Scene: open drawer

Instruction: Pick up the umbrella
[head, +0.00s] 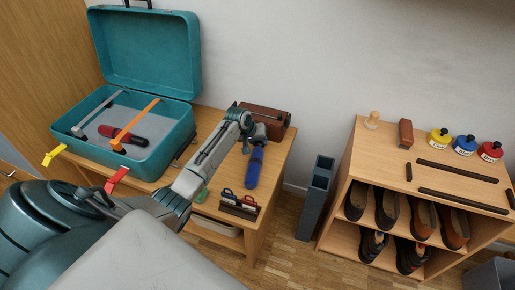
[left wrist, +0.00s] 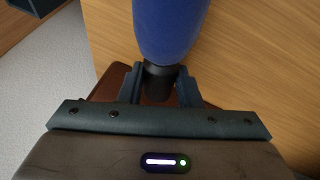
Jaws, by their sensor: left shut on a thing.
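The blue folded umbrella (head: 255,167) hangs from my left gripper (head: 251,143) over the right part of the wooden table in the head view. In the left wrist view the blue umbrella (left wrist: 168,28) has a black end (left wrist: 158,82) between the two fingers of the left gripper (left wrist: 160,78). The left gripper is shut on that black end. The umbrella's lower tip is out of the left wrist view. I cannot tell whether the umbrella touches anything below. My right gripper is not in view.
An open teal suitcase (head: 128,170) with a red rolled item (head: 122,136) stands on the table's left. A brown case (head: 266,118) lies behind the gripper. A small dark rack (head: 238,207) is below the umbrella. A grey stand (head: 315,198) and shoe shelf (head: 352,160) are right.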

